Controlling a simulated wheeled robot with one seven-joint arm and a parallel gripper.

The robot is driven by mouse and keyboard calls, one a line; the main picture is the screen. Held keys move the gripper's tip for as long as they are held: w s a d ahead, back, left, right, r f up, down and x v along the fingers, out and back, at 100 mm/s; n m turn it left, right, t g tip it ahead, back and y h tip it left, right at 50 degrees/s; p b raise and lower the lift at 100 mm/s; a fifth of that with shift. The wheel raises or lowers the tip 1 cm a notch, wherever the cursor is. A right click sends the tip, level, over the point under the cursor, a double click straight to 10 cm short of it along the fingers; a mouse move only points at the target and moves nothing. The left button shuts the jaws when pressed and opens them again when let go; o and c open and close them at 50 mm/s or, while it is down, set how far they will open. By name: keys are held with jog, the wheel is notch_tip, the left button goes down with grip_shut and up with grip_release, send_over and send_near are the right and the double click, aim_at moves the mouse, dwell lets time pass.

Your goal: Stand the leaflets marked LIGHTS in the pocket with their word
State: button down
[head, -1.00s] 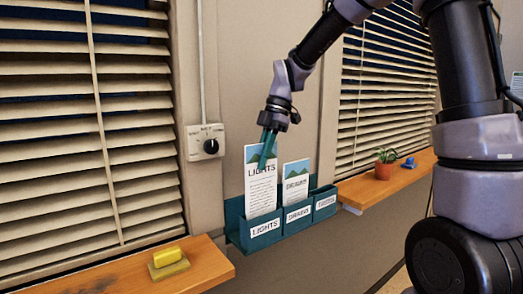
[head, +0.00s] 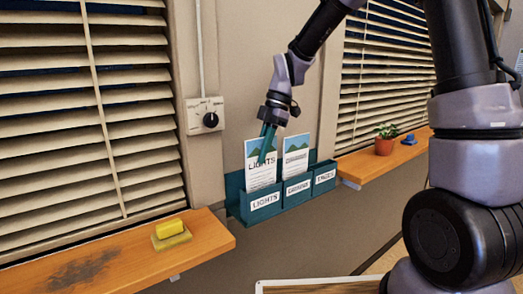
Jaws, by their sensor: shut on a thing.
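The leaflets marked LIGHTS (head: 262,180) are white with a green and blue picture at the top. They stand nearly upright with their lower part inside the left pocket (head: 248,214) of the teal rack, which is labelled LIGHTS. My gripper (head: 263,158) is shut on their upper part, coming down from above. The teal fingers cover some of the picture and the word. Whether the leaflets touch the pocket floor is hidden by its front wall.
Another leaflet (head: 296,166) stands in the middle pocket. The right pocket (head: 324,178) looks empty; its label is hard to read. A dial switch (head: 207,116) is on the wall. A potted plant (head: 385,140) and yellow block (head: 169,228) sit on sills either side.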

jog(key=c, duration=0.9)
grip_release()
jog(key=shift+r, duration=0.1)
jog(key=v, duration=1)
jog(key=shift+r, duration=0.15)
jog(key=shift+d+r, duration=0.2)
jog(key=shift+d, duration=0.1)
jog(key=s+d+r+m+t, duration=0.2)
jog(key=d+m, duration=0.4)
jog(key=m, duration=0.3)
jog(key=s+d+r+m+t+h, duration=0.1)
jog(key=s+d+m+t, duration=0.3)
jog(key=m, duration=0.6)
jog(key=s+d+r+m+t, duration=0.3)
jog(key=s+d+m, duration=0.5)
jog(key=d+m, duration=0.1)
jog(key=shift+s+m+t+h, duration=0.2)
jog(key=shift+m+t+h, duration=0.2)
jog(key=shift+m, duration=0.1)
